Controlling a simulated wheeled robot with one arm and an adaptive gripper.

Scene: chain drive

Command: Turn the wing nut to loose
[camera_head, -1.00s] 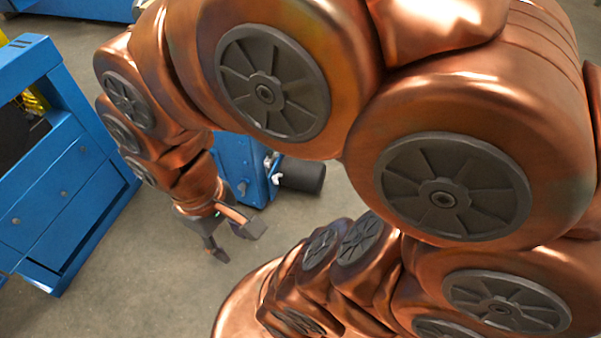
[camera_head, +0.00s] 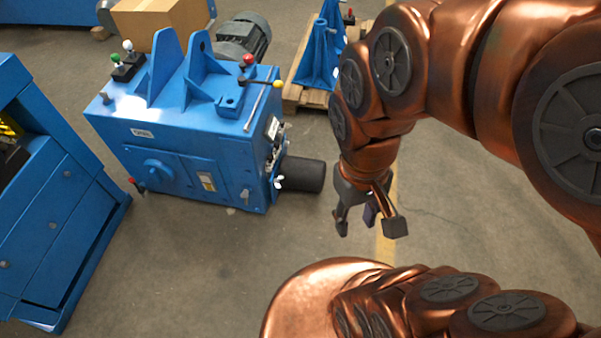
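The blue chain drive machine (camera_head: 190,125) stands left of centre on the floor. A small pale piece that looks like the wing nut (camera_head: 279,183) is on the right side of the machine, just left of a dark cylinder (camera_head: 303,175). Its exact turn is too small to tell. My gripper (camera_head: 368,225) points down to the right of the machine, apart from the wing nut and the cylinder. Its fingers are spread and nothing shows between them.
A blue cabinet (camera_head: 45,200) stands at the left edge. A cardboard box (camera_head: 160,22) and a grey motor (camera_head: 243,38) are at the machine's back. A pallet (camera_head: 300,95) with blue brackets (camera_head: 318,55) is behind my arm. The floor around my gripper is clear.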

